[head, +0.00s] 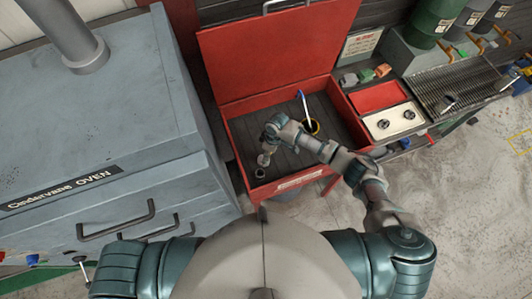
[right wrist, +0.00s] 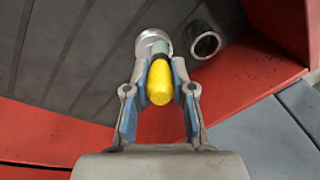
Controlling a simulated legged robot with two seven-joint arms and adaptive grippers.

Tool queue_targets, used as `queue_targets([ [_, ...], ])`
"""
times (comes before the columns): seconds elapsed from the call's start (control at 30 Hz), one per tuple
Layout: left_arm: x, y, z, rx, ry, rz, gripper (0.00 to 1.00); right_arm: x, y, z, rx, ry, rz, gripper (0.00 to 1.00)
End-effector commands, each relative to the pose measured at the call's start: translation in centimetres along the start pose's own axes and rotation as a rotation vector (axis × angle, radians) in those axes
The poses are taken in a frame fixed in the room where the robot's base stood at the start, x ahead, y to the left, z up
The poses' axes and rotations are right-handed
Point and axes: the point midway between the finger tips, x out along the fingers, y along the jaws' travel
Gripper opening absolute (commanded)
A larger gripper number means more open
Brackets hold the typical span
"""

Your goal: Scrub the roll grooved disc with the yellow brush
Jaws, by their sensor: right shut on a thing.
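The yellow brush (right wrist: 159,85) is between the fingers of my right gripper (right wrist: 160,72) in the right wrist view. My right gripper (head: 266,149) is shut on it and reaches down into the red open-topped station. A silver round piece (right wrist: 152,42), which looks like the grooved disc, is just beyond the brush's far end. It also shows below the gripper in the head view (head: 263,160). I cannot tell whether the brush touches it. The grooves are too small to make out. My left gripper is not in the head view.
A dark hollow ring (right wrist: 203,41) stands right of the silver piece. A grey oven (head: 90,130) is at the left.

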Motion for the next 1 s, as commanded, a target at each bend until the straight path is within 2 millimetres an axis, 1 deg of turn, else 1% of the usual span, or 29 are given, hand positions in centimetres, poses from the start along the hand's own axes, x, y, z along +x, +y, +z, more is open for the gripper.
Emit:
queue_targets([
  [0.13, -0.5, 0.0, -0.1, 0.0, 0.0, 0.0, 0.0, -0.2, 0.6, 0.8, 0.002, -0.004, 0.001, 0.0],
  [0.3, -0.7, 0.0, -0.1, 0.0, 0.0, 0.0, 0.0, -0.3, 1.0, 1.0, 0.001, -0.001, 0.0, 0.0],
  [1.0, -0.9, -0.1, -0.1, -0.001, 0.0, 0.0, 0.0, 0.4, -1.3, -1.1, 0.001, -0.002, -0.002, 0.0],
])
